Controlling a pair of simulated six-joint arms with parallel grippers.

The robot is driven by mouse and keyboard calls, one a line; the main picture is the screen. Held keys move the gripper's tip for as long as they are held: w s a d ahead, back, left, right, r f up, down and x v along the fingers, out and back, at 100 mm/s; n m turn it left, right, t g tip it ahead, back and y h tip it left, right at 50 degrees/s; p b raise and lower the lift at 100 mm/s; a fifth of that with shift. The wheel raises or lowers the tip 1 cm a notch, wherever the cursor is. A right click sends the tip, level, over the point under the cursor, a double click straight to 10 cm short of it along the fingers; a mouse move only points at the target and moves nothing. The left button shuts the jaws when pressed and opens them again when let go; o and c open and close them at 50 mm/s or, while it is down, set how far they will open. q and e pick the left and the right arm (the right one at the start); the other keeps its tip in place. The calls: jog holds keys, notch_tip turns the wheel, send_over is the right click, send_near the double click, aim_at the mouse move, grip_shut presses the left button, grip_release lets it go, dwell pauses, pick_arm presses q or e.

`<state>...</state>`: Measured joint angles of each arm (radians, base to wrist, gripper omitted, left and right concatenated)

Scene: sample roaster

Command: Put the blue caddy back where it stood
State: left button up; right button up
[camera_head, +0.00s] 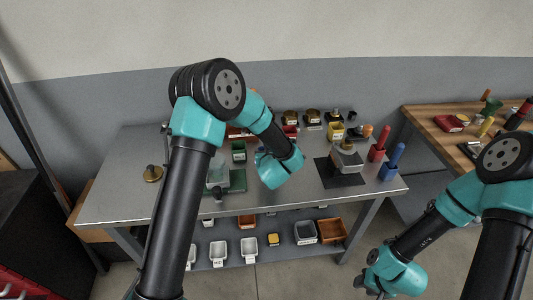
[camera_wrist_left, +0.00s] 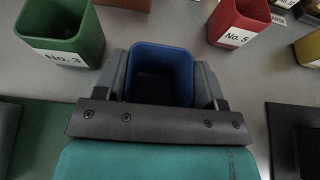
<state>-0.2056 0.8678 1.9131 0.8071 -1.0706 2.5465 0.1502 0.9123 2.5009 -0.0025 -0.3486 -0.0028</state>
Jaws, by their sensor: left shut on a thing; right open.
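The blue caddy (camera_wrist_left: 160,62) is an open-topped square cup with a dark inside. In the left wrist view it sits between the two fingers of my left gripper (camera_wrist_left: 168,95), which is shut on it. In the head view my left arm hides most of the caddy and the fingertips. A green caddy marked No. 3 (camera_wrist_left: 62,30) is to its left and a red caddy marked No. 5 (camera_wrist_left: 240,22) to its right, with bare tabletop between. I cannot tell whether the blue caddy touches the table. My right gripper (camera_head: 371,288) is open and empty, low in front of the bench.
The grey metal bench (camera_head: 130,190) has a scale on a dark mat (camera_head: 340,175) at right, and red (camera_head: 377,152) and blue (camera_head: 389,172) holders near its right end. A yellow caddy (camera_head: 336,131) stands at the back. Several bins fill the lower shelf (camera_head: 270,250).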

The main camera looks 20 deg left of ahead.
pick_arm(q)
jog(key=shift+f, duration=0.1)
jog(key=o, duration=1)
jog(key=v, duration=1.2)
jog(key=shift+r, duration=0.2)
